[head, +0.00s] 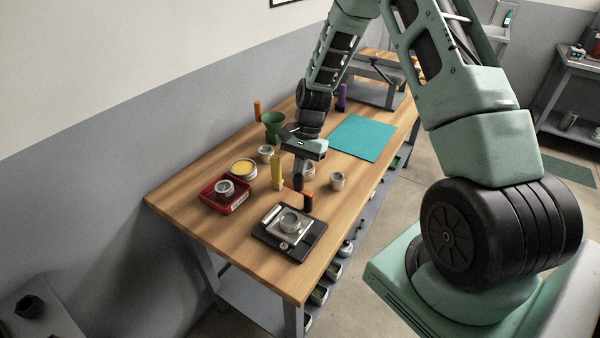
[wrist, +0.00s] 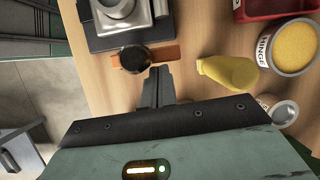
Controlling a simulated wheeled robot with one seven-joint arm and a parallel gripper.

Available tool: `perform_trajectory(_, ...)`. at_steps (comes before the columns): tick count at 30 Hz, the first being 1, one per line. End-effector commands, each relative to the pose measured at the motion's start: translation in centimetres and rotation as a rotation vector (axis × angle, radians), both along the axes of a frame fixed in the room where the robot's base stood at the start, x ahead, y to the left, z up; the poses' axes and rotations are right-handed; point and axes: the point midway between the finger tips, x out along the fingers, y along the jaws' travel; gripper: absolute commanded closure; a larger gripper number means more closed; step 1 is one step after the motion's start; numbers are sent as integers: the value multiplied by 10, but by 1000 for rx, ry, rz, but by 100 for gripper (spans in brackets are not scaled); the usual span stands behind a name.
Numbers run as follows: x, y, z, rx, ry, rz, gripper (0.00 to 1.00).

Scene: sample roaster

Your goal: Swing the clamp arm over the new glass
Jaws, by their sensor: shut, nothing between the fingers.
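The clamp fixture (head: 270,238) is a dark base with a silver block and a round metal ring (head: 290,222) near the table's front end. It also shows at the top of the wrist view (wrist: 160,32). An orange clamp arm (wrist: 165,54) with a black knob (wrist: 134,58) lies beside the fixture's near edge in the wrist view, off the ring. The knob also shows in the head view (head: 307,202). My gripper (wrist: 157,72) is shut and empty, pointing down, its fingertips right by the orange arm. I cannot tell if they touch. The glass is not distinct.
A yellow bottle-shaped piece (wrist: 228,73) stands close to my fingers. A red tray (head: 232,207) with a ring and a tin of yellow stuff (head: 243,169) lie left. A metal cup (head: 338,181) is right.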

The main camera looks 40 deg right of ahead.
Motion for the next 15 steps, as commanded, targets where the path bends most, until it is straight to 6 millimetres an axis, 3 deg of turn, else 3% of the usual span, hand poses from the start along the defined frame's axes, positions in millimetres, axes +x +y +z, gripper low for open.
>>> perform_trajectory(15,1,9,0,0,1,148,100)
